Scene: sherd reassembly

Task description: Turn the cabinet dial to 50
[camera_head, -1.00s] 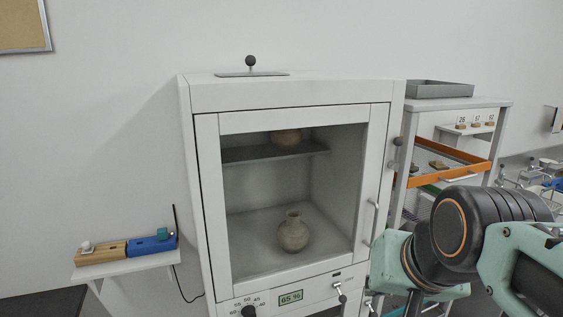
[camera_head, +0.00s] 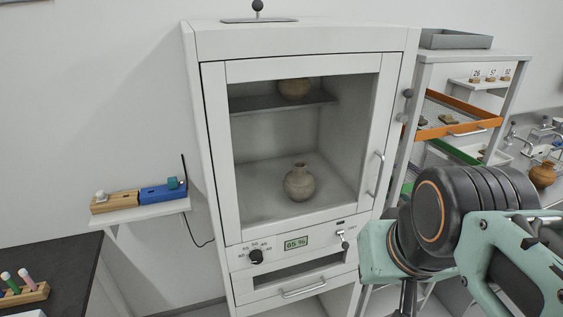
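The white cabinet (camera_head: 213,150) stands ahead with its glass door shut. Its black dial (camera_head: 257,256) is on the panel below the door, at the left, with small numbers around it. A green display (camera_head: 296,243) right of the dial reads 65 %. A small toggle switch (camera_head: 344,238) sits at the panel's right end. My arm comes in from the right, in front of the cabinet's right side. The fingers of my gripper are out of the frame or hidden, and the dial is untouched by anything in view.
Clay pots stand inside the cabinet, one on the floor (camera_head: 299,184) and one on the shelf (camera_head: 294,89). A drawer handle (camera_head: 304,288) is below the dial. A wall shelf (camera_head: 150,211) is at left, a dark table (camera_head: 62,255) at lower left, and a rack (camera_head: 470,62) at right.

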